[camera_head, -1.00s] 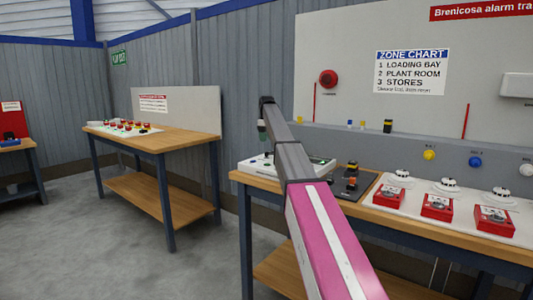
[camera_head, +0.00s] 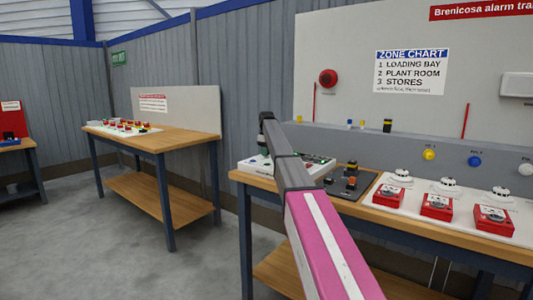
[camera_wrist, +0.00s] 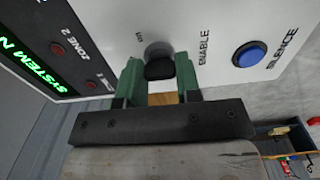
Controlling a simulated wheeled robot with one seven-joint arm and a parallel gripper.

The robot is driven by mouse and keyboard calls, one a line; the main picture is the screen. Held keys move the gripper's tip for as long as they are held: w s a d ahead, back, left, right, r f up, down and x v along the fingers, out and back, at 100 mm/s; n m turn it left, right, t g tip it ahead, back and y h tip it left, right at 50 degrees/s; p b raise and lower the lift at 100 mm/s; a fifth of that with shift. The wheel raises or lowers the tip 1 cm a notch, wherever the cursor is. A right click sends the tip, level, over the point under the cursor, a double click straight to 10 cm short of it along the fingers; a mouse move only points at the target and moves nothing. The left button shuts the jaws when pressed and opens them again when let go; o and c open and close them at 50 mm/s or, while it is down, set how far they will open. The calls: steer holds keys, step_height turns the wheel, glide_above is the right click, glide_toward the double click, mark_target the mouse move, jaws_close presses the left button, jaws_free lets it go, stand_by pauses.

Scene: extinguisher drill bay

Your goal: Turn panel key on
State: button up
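The alarm panel (camera_head: 318,162) is a white box on the right-hand bench, largely hidden behind my arm in the head view. In the wrist view its white face (camera_wrist: 205,20) fills the top, with a round key switch carrying a black key (camera_wrist: 160,68) beside the word ENABLE. My gripper (camera_wrist: 160,74) has its two green fingers apart, one on each side of the black key. Whether the fingers touch the key is unclear. In the head view the gripper is mostly hidden behind my arm's end.
A blue SILENCE button (camera_wrist: 248,54) sits right of the key. A dark display (camera_wrist: 45,50) with green text and red lamps is at left. A dark box with switches (camera_head: 350,181) and red call points (camera_head: 437,206) share the bench. Another bench (camera_head: 165,142) stands left.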

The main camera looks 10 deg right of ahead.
steer(key=shift+m, duration=0.4)
steer(key=m, duration=0.5)
steer(key=shift+m, duration=0.4)
steer(key=m, duration=0.5)
steer(key=shift+m, duration=0.3)
steer(key=o, duration=0.9)
steer(key=shift+r, duration=0.1)
